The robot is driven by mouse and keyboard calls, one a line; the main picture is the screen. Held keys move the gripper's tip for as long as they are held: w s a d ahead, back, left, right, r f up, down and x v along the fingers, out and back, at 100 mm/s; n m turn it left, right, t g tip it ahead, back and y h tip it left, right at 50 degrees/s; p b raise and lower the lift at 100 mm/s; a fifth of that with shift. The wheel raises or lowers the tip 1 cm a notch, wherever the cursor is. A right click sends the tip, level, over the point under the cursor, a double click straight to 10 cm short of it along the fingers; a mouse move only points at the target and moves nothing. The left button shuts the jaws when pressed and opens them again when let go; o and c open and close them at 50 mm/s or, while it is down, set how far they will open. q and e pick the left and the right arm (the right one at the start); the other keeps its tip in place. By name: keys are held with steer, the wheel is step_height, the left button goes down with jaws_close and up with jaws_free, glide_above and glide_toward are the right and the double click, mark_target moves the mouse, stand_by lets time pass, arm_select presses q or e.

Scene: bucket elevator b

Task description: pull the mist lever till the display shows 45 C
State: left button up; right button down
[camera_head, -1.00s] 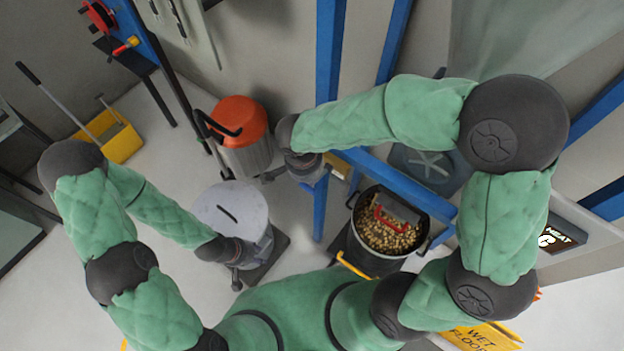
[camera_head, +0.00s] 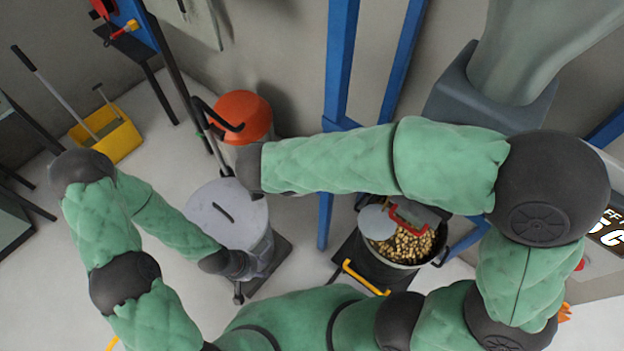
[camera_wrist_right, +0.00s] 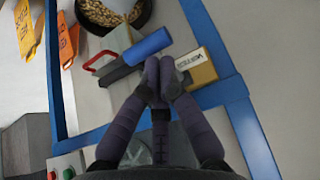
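The lever shows in the right wrist view as a blue handle (camera_wrist_right: 147,47) on a dark shaft, just beyond my right gripper (camera_wrist_right: 161,66). Its fingers are close together, with nothing visible between the tips; I cannot tell whether they touch the handle. A yellowish block with a white label (camera_wrist_right: 195,65) is to the right of the tips. The display (camera_head: 606,236) is at the right edge, partly covered by my arm; "FF" and "5 C" are readable. My left gripper (camera_head: 239,284) is low beside the grey drum, its fingers unclear.
A black bucket of yellowish pieces (camera_head: 412,244), with a red-handled part, stands below my right arm. Blue frame posts (camera_head: 341,65) rise behind.

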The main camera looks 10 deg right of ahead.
arm_select(q)
steer(key=shift+f+b, duration=0.45)
steer(key=shift+f, duration=0.2)
arm_select(e)
steer(key=shift+f, duration=0.35)
steer(key=shift+a+r, duration=0.1)
